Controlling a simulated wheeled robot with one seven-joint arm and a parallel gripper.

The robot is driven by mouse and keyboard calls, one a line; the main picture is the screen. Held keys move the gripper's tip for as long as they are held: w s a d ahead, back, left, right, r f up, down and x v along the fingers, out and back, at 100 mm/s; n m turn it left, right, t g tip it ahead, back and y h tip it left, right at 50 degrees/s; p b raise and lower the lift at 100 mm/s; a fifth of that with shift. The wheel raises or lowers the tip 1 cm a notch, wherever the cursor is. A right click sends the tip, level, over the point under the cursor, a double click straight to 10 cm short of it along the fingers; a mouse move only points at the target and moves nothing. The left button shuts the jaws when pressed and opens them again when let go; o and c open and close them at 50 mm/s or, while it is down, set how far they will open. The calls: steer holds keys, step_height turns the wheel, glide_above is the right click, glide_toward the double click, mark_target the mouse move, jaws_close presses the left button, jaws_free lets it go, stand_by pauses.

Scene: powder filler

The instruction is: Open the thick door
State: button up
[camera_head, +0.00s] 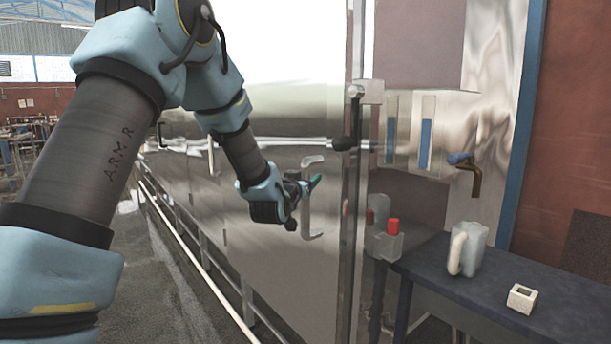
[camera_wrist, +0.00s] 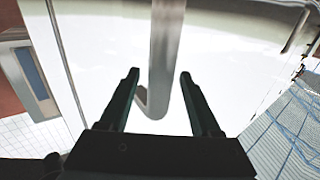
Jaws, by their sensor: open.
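The thick door (camera_head: 270,265) is a large shiny metal panel in the middle of the head view, and it looks shut. Its handle (camera_head: 309,200) is a grey upright bar with bent ends near the door's right edge. In the wrist view the handle (camera_wrist: 164,60) comes down from the top, and its bent lower end lies between the fingers. My gripper (camera_head: 300,186) is at the handle, open, with one finger (camera_wrist: 122,100) on each side of the bar. A gap shows between the bar and each finger, so I see no contact.
A dark table (camera_head: 480,285) at the right carries a translucent jug (camera_head: 473,248) and a small white block (camera_head: 522,298). Red buttons (camera_head: 393,226) and a tap (camera_head: 468,172) sit right of the door. A white rail (camera_head: 195,262) runs low along the left.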

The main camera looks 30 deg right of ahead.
steer(key=shift+c, duration=0.2)
jaws_close()
stand_by(0.3)
stand_by(0.9)
